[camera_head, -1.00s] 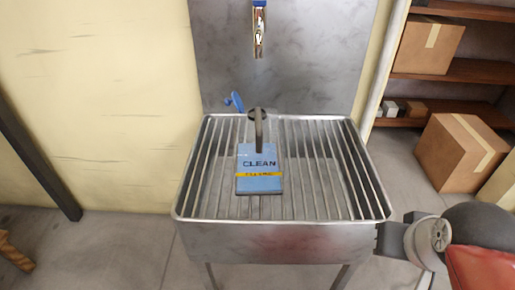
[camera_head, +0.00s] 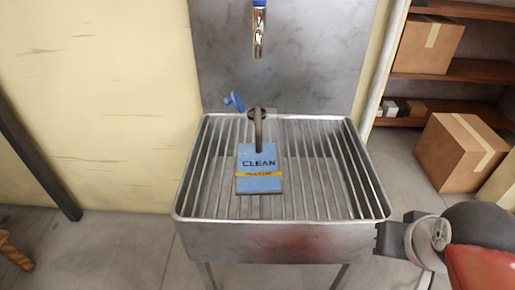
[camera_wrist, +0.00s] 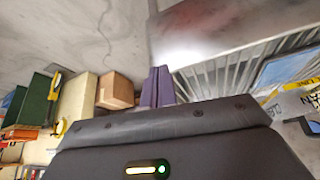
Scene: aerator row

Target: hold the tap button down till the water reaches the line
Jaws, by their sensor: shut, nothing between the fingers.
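A steel sink with a slatted grate (camera_head: 205,180) stands against a metal back panel. A blue item marked CLEAN with a yellow band (camera_head: 260,182) sits on the grate under a dark spout (camera_head: 259,130). It shows partly at the right edge of the wrist view (camera_wrist: 300,98). A blue lever (camera_head: 234,101) is left of the spout, and a chrome fitting with a blue top (camera_head: 259,35) is above. My gripper (camera_wrist: 158,85) is shut and empty, beside the sink's front right corner.
Shelves with cardboard boxes stand at the right, and a large box (camera_head: 462,152) is on the floor. A pipe runs up the wall right of the sink. The floor left of the sink is mostly clear.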

